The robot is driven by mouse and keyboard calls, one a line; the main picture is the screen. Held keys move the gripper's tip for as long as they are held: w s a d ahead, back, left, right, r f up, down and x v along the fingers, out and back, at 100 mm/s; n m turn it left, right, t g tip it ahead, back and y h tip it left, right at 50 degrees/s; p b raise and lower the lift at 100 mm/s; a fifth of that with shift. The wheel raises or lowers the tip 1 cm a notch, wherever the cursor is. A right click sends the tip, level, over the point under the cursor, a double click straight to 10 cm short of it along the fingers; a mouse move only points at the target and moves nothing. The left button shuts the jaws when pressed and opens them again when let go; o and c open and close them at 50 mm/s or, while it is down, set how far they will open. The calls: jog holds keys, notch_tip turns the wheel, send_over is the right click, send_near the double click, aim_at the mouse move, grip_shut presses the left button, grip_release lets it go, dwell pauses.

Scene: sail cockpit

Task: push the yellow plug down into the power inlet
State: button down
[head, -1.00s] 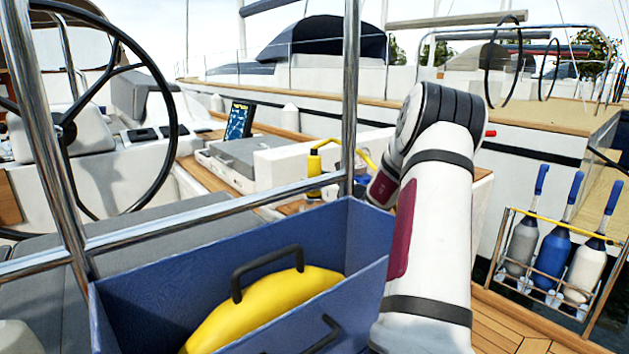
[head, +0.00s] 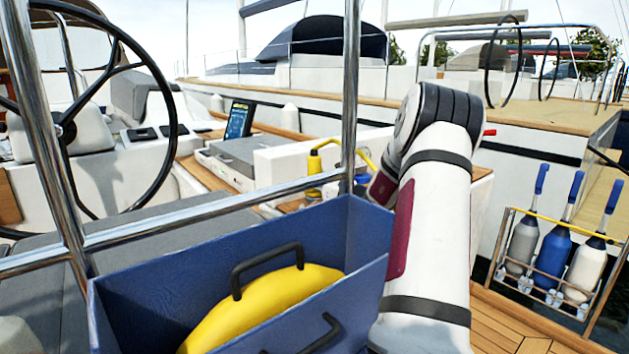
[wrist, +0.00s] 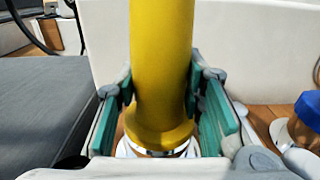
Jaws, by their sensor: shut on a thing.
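In the wrist view the yellow plug (wrist: 162,65) stands upright between the green-padded fingers of my gripper (wrist: 164,105), which is shut on it. The plug's wider lower end meets or sits just above a pale, shiny ring (wrist: 182,149), which looks like the power inlet. My fingers and the plug hide most of that ring, so I cannot tell how deep the plug sits. In the head view my arm hides the gripper. A yellow upright piece (head: 314,165) with a bent top shows beyond the rail, but I cannot tell whether it belongs to the plug.
A blue bin (head: 225,270) holding a yellow rounded thing (head: 262,302) stands in front, beside my arm. Steel rails (head: 190,212) cross the view. A steering wheel (head: 150,150) is at left. A rack with bottles (head: 552,262) stands at right. A grey cushion (wrist: 45,115) lies left of my gripper.

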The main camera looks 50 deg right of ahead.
jog(key=shift+r, duration=0.3)
jog(key=shift+r+p, duration=0.35)
jog(key=shift+p, duration=0.1)
jog(key=shift+r, duration=0.2)
jog(key=shift+f+b, duration=0.45)
jog(key=shift+f, duration=0.3)
dwell(1.2)
jog(key=shift+r, duration=0.35)
jog(key=shift+f, duration=0.5)
dwell(1.6)
jog(key=c, duration=1.3)
grip_release()
jog(key=shift+c, duration=0.2)
